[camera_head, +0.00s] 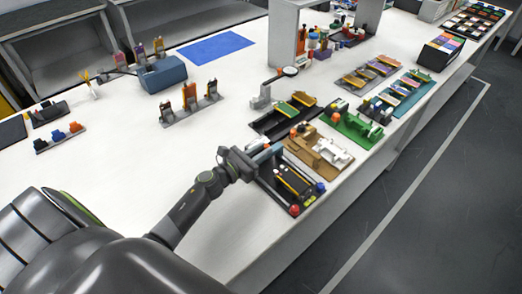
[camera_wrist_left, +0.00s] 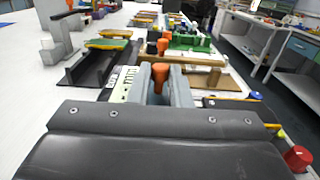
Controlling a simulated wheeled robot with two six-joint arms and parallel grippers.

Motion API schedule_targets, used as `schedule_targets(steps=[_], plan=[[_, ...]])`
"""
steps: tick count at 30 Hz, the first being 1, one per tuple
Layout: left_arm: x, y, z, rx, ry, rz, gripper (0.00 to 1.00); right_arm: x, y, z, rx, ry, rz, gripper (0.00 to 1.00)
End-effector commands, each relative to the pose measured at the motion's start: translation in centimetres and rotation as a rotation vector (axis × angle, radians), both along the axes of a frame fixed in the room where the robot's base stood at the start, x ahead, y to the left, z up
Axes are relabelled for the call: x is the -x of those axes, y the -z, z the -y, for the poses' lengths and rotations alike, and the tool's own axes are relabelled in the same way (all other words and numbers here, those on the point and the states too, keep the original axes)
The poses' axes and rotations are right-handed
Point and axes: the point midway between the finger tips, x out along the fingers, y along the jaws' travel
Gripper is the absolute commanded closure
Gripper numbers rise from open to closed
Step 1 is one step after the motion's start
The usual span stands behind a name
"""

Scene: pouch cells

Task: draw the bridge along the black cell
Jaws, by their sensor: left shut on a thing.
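The black cell (camera_head: 283,199) lies at the near end of the row of cells, with dark, yellow-edged plates (camera_head: 293,180) on it. A red knob (camera_head: 294,210) and a blue knob (camera_head: 320,187) stand at its edge; the red knob also shows in the left wrist view (camera_wrist_left: 298,158). My left gripper (camera_head: 268,152) is over the far end of this cell. In the left wrist view its grey fingers (camera_wrist_left: 161,84) are shut on an upright orange handle (camera_wrist_left: 160,73), apparently the bridge's. The bridge's body is mostly hidden by the gripper. My right gripper is not in view.
A tan cell (camera_head: 318,150) and a green cell (camera_head: 352,128) lie just beyond. Another black tray (camera_head: 268,127) sits behind, next to a grey stand (camera_head: 262,98).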

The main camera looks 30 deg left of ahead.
Motion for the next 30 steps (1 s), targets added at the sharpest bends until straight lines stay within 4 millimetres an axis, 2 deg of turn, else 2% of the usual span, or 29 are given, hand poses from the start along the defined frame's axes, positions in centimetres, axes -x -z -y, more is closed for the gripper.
schedule_targets(steps=[5,15,21,25,30], plan=[[0.5,-0.1,1.5,0.003,0.002,0.000,1.00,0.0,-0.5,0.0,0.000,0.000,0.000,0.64],[3.1,0.0,8.9,0.007,0.000,-0.002,1.00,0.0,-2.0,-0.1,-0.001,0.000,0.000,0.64],[4.3,0.1,12.2,0.004,0.000,-0.003,1.00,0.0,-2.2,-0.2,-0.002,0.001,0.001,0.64],[4.7,0.1,13.2,0.000,-0.001,-0.002,1.00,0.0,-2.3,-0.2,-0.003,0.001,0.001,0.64],[4.7,0.1,13.4,-0.002,0.000,-0.003,1.00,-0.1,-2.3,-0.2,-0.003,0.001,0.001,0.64]])
